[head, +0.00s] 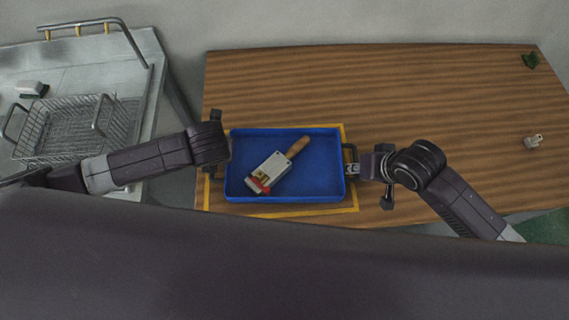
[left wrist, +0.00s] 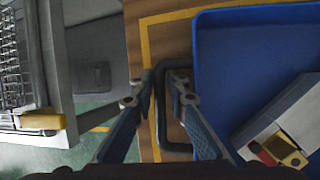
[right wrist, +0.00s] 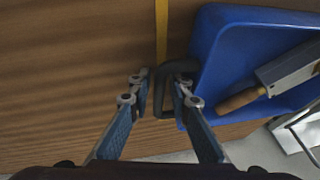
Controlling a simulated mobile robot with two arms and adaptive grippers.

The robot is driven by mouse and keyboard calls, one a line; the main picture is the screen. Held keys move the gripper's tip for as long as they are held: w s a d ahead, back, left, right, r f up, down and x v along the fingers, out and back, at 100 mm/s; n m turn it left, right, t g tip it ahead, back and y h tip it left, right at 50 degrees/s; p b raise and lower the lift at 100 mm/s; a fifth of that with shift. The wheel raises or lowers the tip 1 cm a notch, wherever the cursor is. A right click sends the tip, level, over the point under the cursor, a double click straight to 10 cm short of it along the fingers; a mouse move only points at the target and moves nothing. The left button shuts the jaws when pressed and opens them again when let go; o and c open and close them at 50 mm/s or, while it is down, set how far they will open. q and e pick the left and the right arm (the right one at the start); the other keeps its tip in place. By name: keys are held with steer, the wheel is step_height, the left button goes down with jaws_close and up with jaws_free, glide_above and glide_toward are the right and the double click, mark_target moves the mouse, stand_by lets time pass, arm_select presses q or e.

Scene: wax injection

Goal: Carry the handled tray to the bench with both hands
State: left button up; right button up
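The blue handled tray (head: 234,188) sits level on the wooden bench (head: 440,90), inside a yellow outline (head: 352,208); it also shows in the left wrist view (left wrist: 215,60) and right wrist view (right wrist: 205,50). A grey block-like tool (head: 266,170) with a wooden handle and red part lies in it. My left gripper (left wrist: 164,76) has its fingers apart, one each side of the dark left handle (left wrist: 160,125). My right gripper (right wrist: 162,75) has its fingers apart, one each side of the dark right handle (right wrist: 159,100). Whether the fingers touch the handles is unclear.
A metal sink unit (head: 150,85) with a wire basket (head: 75,130) and a brush (head: 32,88) stands at left, across a gap. The bench's middle right is clear.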

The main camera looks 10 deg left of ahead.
arm_select(q)
steer(key=shift+c, duration=0.2)
arm_select(e)
steer(key=shift+c, duration=0.3)
arm_select(q)
jaws_close()
arm_select(e)
jaws_close()
arm_select(q)
steer(key=shift+w+r, duration=0.1)
steer(key=shift+r, duration=0.15)
arm_select(e)
steer(key=shift+w+r, duration=0.1)
steer(key=shift+r, duration=0.1)
